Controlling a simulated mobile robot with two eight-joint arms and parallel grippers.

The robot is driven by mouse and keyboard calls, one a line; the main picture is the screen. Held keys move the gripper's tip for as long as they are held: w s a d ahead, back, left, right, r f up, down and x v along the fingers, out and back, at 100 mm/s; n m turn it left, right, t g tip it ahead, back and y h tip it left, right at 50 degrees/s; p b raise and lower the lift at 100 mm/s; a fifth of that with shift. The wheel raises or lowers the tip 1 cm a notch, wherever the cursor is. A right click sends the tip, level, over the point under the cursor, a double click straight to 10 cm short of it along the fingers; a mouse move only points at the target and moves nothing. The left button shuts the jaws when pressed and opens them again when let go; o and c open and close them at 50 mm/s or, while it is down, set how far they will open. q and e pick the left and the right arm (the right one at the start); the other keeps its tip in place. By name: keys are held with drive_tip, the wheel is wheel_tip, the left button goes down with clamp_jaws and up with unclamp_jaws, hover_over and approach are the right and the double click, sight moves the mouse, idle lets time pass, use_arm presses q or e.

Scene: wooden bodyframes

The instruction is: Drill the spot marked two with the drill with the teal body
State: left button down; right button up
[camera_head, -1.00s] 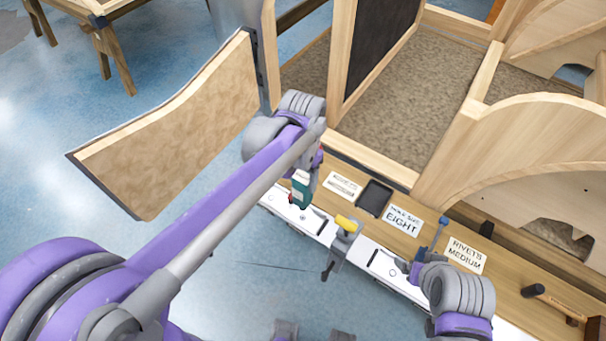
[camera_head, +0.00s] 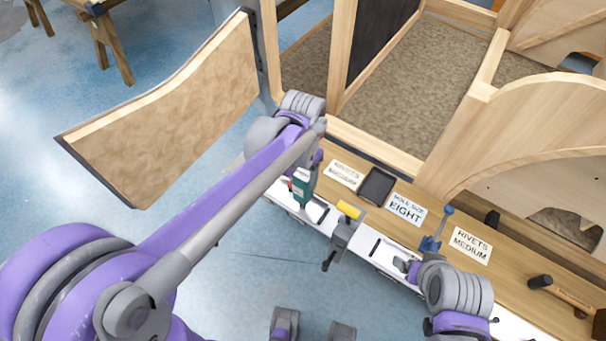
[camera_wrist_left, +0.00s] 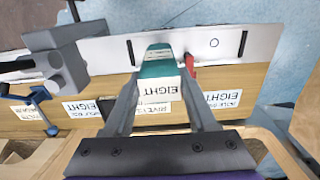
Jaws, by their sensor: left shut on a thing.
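The drill with the teal body (camera_head: 301,191) is in my left gripper (camera_wrist_left: 160,84), above the white front strip of the workbench. In the left wrist view the teal drill (camera_wrist_left: 157,66) sits between the two fingers, with a white label reading EIGHT on it and a red part beside it. My left gripper is shut on this drill. My right gripper (camera_head: 408,267) is low at the right, close to a blue tool on the bench; its fingers are too small to tell open from shut. No spot marked two can be made out.
The wooden workbench (camera_head: 535,258) carries label cards, a dark tray (camera_head: 377,186), a yellow-topped clamp (camera_head: 348,210), a blue tool (camera_head: 436,235) and a hammer (camera_head: 560,292). Wooden frames stand behind it. A curved wooden panel (camera_head: 165,115) stands at left. Blue floor is open at left.

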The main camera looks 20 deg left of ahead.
use_arm(q)
drive_tip(key=shift+s+f, duration=0.15)
drive_tip(key=shift+f, duration=0.2)
idle(1.6)
drive_tip(key=shift+f+b, duration=0.6)
drive_tip(key=shift+b, duration=0.05)
idle(1.0)
